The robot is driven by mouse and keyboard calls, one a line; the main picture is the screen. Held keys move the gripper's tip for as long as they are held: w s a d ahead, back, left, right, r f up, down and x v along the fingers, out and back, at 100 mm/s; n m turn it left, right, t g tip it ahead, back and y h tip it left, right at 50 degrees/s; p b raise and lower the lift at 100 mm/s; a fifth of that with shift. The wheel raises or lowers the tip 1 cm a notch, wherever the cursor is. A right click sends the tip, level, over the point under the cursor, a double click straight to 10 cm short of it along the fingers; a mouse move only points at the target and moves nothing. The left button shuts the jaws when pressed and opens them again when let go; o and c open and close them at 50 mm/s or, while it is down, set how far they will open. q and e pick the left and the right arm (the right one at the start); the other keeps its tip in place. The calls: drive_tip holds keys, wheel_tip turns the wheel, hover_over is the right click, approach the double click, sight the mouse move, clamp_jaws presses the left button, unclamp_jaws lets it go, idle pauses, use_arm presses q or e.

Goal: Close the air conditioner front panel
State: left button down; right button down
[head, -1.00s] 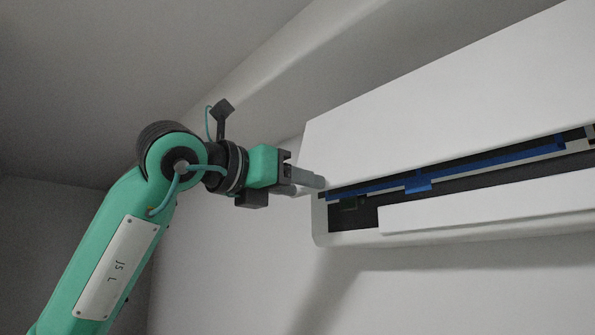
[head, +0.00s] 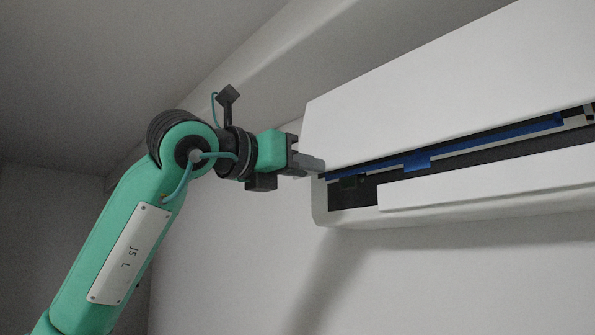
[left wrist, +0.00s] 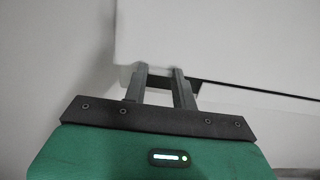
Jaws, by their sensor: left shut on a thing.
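The white front panel (head: 440,95) of the air conditioner is partly open in the head view, its lower edge standing off the body. A dark gap with a blue strip (head: 415,163) shows between the panel and the white lower body (head: 480,192). My left gripper (head: 318,164) is at the panel's lower left corner, shut on the panel's edge. In the left wrist view the fingers (left wrist: 160,72) reach the lower edge of the panel (left wrist: 210,40); the exact contact is hard to see. My right gripper is in neither view.
The air conditioner is mounted high on a pale wall (head: 230,265), below a ceiling beam (head: 290,85). The wall below the unit is bare, and the space there looks free.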

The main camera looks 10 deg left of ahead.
use_arm(q)
drive_tip(key=w+b, duration=0.1)
drive_tip(key=b, duration=0.1)
drive_tip(key=w+d+f+t+b, duration=0.1)
drive_tip(key=b, duration=0.1)
drive_tip(key=shift+w+d+f+h, duration=0.15)
drive_tip(key=shift+w+d+h, duration=0.1)
drive_tip(key=shift+h, duration=0.15)
drive_tip(key=shift+w+d+t+b, duration=0.15)
drive_tip(key=shift+t+b, duration=0.25)
drive_tip(key=shift+w+d, duration=0.1)
drive_tip(key=shift+w, duration=0.1)
drive_tip(key=c, duration=1.5)
unclamp_jaws()
drive_tip(key=o, duration=0.4)
drive_tip(key=shift+w+d, duration=0.1)
drive_tip(key=shift+w, duration=0.15)
